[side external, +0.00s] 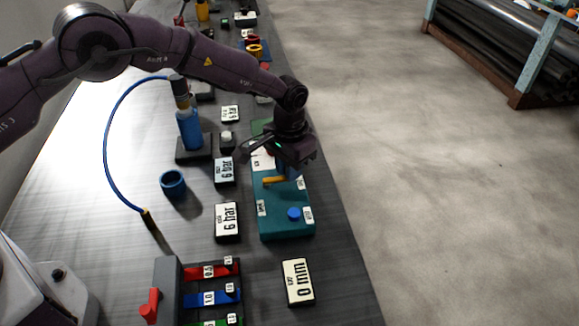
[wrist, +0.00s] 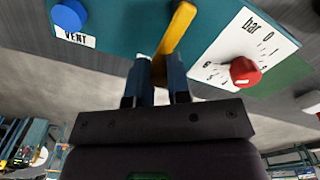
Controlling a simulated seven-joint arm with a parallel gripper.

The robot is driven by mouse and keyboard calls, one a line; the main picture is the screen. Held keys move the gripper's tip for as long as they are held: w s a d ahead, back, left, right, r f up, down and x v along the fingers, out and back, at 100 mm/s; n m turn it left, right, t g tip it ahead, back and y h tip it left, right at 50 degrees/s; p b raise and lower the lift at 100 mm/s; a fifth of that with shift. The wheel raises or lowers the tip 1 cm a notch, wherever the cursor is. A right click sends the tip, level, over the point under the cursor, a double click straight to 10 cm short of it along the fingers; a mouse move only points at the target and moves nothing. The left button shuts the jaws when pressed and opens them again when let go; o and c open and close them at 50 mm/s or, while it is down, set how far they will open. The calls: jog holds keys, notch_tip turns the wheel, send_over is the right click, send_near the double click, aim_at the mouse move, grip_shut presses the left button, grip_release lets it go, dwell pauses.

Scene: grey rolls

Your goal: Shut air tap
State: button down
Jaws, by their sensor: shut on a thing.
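The air tap is a yellow lever (side external: 273,181) on a teal panel (side external: 268,225) near the table's right edge. In the wrist view the yellow lever (wrist: 180,27) runs from the top edge down to between my fingers. My gripper (side external: 285,175) is over the panel, and in the wrist view my gripper (wrist: 159,68) is shut on the lever's near end. The fingers hide part of the lever and its pivot cannot be made out. A blue VENT knob (wrist: 69,15) and a red knob (wrist: 245,72) beside a bar scale are on either side.
A 6 bar sign (side external: 227,222) and a 0 mm sign (side external: 298,282) stand near the panel. A blue cup (side external: 173,183), a blue cylinder (side external: 190,130) and a blue hose (side external: 106,145) are to the left. A red lever (side external: 150,306) is at the front. Floor lies right of the table.

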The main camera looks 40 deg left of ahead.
jog(key=shift+w+r, duration=0.1)
jog(key=c, duration=1.1)
grip_release()
notch_tip(320, 180, up, 13)
jog(key=shift+f, duration=0.1)
